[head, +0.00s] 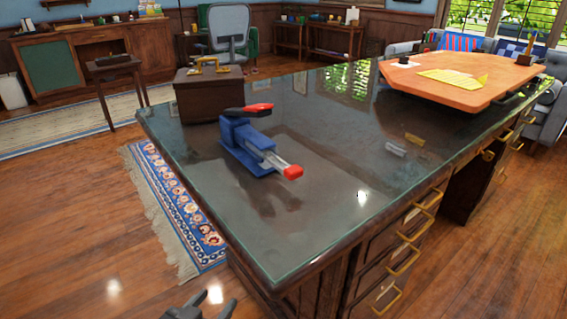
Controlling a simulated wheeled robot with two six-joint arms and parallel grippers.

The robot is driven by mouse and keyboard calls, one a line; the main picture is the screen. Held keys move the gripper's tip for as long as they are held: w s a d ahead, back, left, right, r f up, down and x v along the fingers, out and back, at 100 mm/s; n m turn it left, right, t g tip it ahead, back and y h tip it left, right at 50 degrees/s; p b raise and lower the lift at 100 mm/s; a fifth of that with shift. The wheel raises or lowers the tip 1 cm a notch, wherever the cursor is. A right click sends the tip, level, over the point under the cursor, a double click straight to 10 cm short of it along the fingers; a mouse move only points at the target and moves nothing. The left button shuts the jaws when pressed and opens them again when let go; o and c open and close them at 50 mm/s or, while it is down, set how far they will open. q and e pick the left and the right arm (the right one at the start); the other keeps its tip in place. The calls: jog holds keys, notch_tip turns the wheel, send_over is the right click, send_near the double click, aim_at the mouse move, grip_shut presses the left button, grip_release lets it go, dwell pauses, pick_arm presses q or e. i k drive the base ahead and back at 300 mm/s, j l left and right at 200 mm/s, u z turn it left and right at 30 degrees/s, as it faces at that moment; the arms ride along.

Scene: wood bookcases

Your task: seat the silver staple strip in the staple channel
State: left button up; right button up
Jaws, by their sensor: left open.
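A blue stapler (241,142) lies on the dark glass-topped desk, left of its middle. Its red and black top arm (250,110) is raised at the back. A grey staple channel (268,157) runs forward to a red front end (293,172). I cannot tell whether anything lies in the channel. A small silver strip (396,149), likely the staple strip, lies on the desk to the right of the stapler, apart from it. My left gripper (208,302) is open at the bottom edge, below and in front of the desk, partly cut off. My right gripper is out of view.
A small brownish strip (414,139) lies beside the silver one. A dark wooden box (208,97) with a brass object stands behind the stapler. The desk's front area (290,222) is clear. Brass drawer handles (405,262) stick out in front.

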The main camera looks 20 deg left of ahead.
aim_at(292, 172)
jog(key=i+l+u, duration=0.15)
jog(key=l, duration=0.25)
jog(key=i+l+u, duration=0.2)
jog(key=l, duration=0.25)
jog(key=i+l+u, duration=0.15)
jog(key=l, duration=0.3)
jog(key=i+l+u, duration=0.2)
jog(key=l, duration=0.25)
jog(key=l+u, duration=0.15)
jog(key=l, duration=0.3)
jog(key=k, duration=0.05)
